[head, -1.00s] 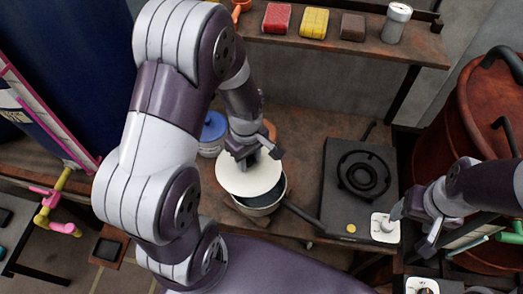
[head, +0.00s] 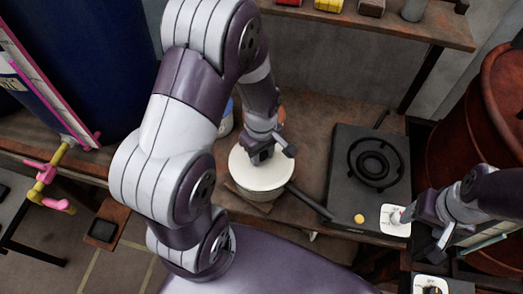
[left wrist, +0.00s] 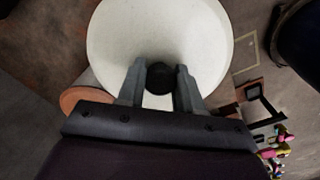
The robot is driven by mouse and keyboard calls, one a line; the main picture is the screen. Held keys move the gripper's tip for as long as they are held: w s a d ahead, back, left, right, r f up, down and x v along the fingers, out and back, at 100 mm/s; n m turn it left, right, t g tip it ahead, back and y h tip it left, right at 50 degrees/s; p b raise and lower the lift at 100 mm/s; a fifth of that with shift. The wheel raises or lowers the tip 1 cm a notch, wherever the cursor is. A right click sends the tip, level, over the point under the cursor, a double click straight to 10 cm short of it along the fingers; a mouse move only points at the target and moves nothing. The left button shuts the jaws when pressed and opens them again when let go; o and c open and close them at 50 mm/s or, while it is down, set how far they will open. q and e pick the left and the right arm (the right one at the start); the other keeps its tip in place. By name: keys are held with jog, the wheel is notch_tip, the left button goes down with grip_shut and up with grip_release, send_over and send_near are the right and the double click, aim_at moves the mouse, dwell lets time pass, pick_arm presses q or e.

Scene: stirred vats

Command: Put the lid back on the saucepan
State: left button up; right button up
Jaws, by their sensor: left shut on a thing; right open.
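The white round lid (head: 258,172) lies over the mouth of the saucepan (head: 258,196) on the brown bench. The lid covers nearly all of the opening; I cannot tell whether it is fully seated. The saucepan's dark handle (head: 308,202) points right toward the stove. My left gripper (head: 262,155) is above the lid, shut on its dark knob. In the left wrist view, the fingers (left wrist: 160,85) are on both sides of the black knob (left wrist: 160,76), with the pale lid (left wrist: 115,35) beyond. My right gripper (head: 432,218) is open at the right, near a white dial plate (head: 396,220).
A black stove (head: 345,185) with a ring burner stands right of the saucepan. A blue container (head: 226,118) is partly hidden behind my left arm. A shelf (head: 420,28) with colored blocks runs along the back. A large reddish vat (head: 490,105) stands at the right.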

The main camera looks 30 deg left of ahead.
pick_arm(q)
jog(key=shift+r, duration=0.15)
dwell(0.5)
jog(key=shift+f+p, duration=0.2)
jog(key=shift+p, duration=0.55)
dwell(1.2)
dwell(0.3)
jog(key=o, duration=1.7)
jog(key=shift+c, duration=0.2)
notch_tip(320, 180, up, 7)
jog(key=p, duration=0.7)
